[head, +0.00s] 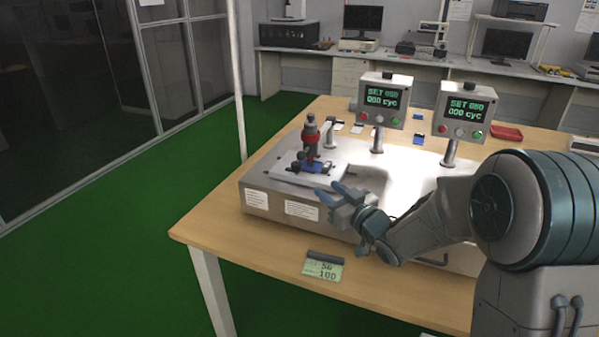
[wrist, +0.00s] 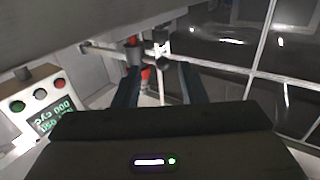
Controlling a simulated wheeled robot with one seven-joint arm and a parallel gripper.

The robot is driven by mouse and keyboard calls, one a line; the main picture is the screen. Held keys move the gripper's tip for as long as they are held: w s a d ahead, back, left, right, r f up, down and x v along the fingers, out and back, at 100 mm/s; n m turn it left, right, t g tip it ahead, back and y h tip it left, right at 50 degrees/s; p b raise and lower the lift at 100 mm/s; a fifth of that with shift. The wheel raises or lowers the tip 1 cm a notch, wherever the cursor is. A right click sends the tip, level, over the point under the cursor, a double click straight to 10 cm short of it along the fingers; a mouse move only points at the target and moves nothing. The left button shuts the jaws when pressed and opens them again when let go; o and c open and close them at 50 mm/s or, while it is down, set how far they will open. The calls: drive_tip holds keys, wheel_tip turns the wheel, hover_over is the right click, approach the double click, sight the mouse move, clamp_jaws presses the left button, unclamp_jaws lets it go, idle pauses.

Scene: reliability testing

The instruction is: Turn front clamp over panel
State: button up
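A small blue panel (head: 312,167) lies on the white plate of the test fixture, under an upright red and dark grey press head (head: 311,138). A small dark clamp part (head: 294,167) sits at the panel's left front, but its exact turn is too small to tell. My gripper (head: 329,189) is just in front and to the right of the panel, above the fixture's front edge, with its fingers apart and nothing between them. In the wrist view, my gripper's two dark fingers (wrist: 159,82) are spread, with red and grey fixture parts beyond them.
The metal fixture box (head: 262,201) stands on a wooden table (head: 215,232). Two display boxes (head: 384,100) (head: 463,111) on posts rise behind and to the right. A small labelled counter card (head: 323,268) lies at the table's front. The table's left front corner is clear.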

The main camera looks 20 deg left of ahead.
sight(300, 167)
drive_tip(key=p+x, duration=0.1)
drive_tip(key=x, duration=1.2)
drive_tip(key=shift+w+a, duration=0.15)
drive_tip(key=shift+a, duration=0.1)
drive_tip(key=c, duration=0.7)
